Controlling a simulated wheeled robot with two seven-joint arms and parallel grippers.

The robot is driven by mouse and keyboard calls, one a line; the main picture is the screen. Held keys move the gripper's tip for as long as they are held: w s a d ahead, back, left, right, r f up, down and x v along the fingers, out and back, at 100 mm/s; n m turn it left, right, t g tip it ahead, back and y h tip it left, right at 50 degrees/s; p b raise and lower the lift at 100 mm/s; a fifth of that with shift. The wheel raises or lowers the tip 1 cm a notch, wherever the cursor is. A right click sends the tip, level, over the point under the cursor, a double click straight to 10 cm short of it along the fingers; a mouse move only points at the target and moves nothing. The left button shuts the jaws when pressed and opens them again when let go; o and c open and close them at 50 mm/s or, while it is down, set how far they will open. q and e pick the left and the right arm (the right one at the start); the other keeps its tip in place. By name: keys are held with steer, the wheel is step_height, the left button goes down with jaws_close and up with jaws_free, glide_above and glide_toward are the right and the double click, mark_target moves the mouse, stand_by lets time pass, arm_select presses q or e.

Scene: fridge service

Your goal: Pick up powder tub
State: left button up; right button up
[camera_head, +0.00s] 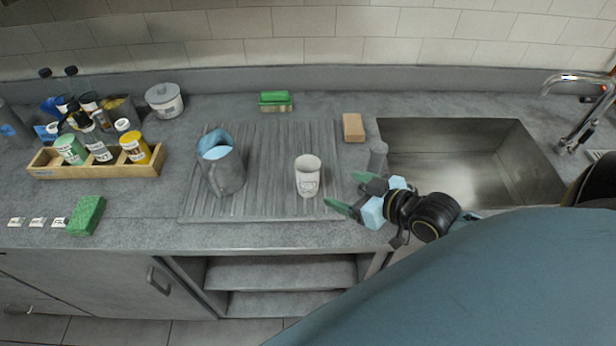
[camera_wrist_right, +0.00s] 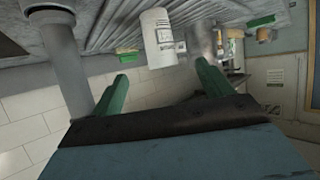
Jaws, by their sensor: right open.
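A white tub (camera_head: 308,179) with a printed label stands upright on the ribbed drainboard; I take it for the powder tub. It also shows in the right wrist view (camera_wrist_right: 158,38), where the picture is upside down, beyond the gap between my fingertips. My right gripper (camera_head: 345,190) is open and empty, just right of the tub and apart from it. Its green fingers (camera_wrist_right: 161,73) spread toward the tub in the wrist view. My left gripper is not in view.
A grey jug (camera_head: 228,175) stands left of the tub. A grey post (camera_head: 378,158) is close behind my right gripper, beside the sink (camera_head: 450,165). A tan block (camera_head: 353,127) and a green sponge (camera_head: 275,101) lie behind. A wooden caddy (camera_head: 95,171) holds several bottles.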

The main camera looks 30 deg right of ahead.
mark_target(318, 173)
steer(key=shift+t, duration=0.3)
steer(key=x, duration=0.4)
steer(key=r+x, duration=0.1)
steer(key=x, duration=0.2)
steer(key=shift+w+d, duration=0.25)
steer(key=shift+w, duration=0.1)
steer(key=shift+a+x, duration=0.2)
steer(key=shift+x, duration=2.95)
steer(key=shift+s, duration=0.15)
steer(key=shift+c, duration=0.3)
steer(key=c, duration=1.1)
steer(key=shift+o, duration=0.2)
